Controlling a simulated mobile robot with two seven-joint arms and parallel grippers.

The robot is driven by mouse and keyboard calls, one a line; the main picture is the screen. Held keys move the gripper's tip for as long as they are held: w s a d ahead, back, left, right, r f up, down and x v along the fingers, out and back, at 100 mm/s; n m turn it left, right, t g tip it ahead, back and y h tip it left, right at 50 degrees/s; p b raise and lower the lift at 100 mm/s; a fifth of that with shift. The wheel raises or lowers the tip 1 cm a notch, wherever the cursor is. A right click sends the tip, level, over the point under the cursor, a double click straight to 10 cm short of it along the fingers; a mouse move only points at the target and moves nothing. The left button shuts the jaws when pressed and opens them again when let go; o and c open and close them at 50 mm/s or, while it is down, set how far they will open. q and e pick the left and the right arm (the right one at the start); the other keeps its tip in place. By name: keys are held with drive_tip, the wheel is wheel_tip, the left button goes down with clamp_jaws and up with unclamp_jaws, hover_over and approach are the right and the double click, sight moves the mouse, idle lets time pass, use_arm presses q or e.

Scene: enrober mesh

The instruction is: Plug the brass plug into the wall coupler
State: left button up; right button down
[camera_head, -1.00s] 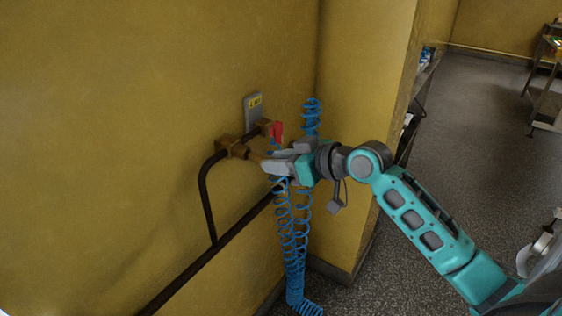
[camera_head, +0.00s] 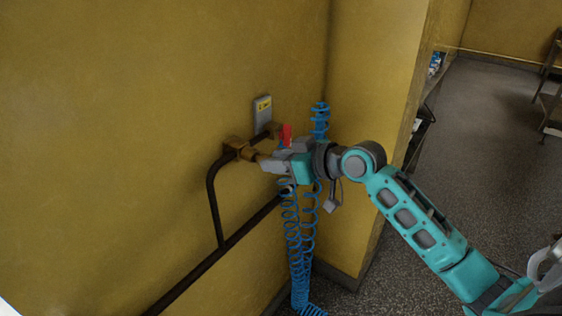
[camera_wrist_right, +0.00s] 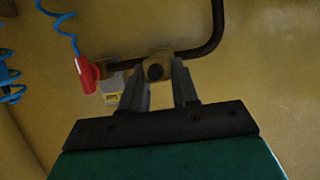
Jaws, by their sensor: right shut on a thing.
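The wall coupler (camera_head: 237,146) is a brass block on a dark pipe on the yellow wall. It also shows in the right wrist view (camera_wrist_right: 158,64), behind the fingertips, with a dark round spot on its face. My right gripper (camera_head: 270,163) is just right of the coupler and shut. A short brass piece, the brass plug (camera_head: 257,157), shows between its fingertips and the coupler; the rest is hidden by the fingers. I cannot tell whether the plug is seated or only close to the coupler. My left gripper is out of view.
A red-handled fitting (camera_head: 287,134) is beside the coupler, below a grey plate (camera_head: 262,110). A blue coiled hose (camera_head: 298,230) hangs below my gripper, close to the pipe (camera_head: 222,248). A wall corner stands to the right. Open floor (camera_head: 480,190) lies beyond.

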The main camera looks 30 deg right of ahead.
drive_tip(key=shift+w+a, duration=0.2)
drive_tip(key=shift+w, duration=0.2)
drive_tip(key=c, duration=0.8)
unclamp_jaws()
drive_tip(key=shift+s+d+r, duration=0.1)
drive_tip(key=shift+s+d, duration=0.05)
drive_tip(key=shift+s, duration=0.15)
drive_tip(key=v, duration=1.2)
drive_tip(key=shift+r+b, duration=0.15)
drive_tip(key=shift+b, duration=0.25)
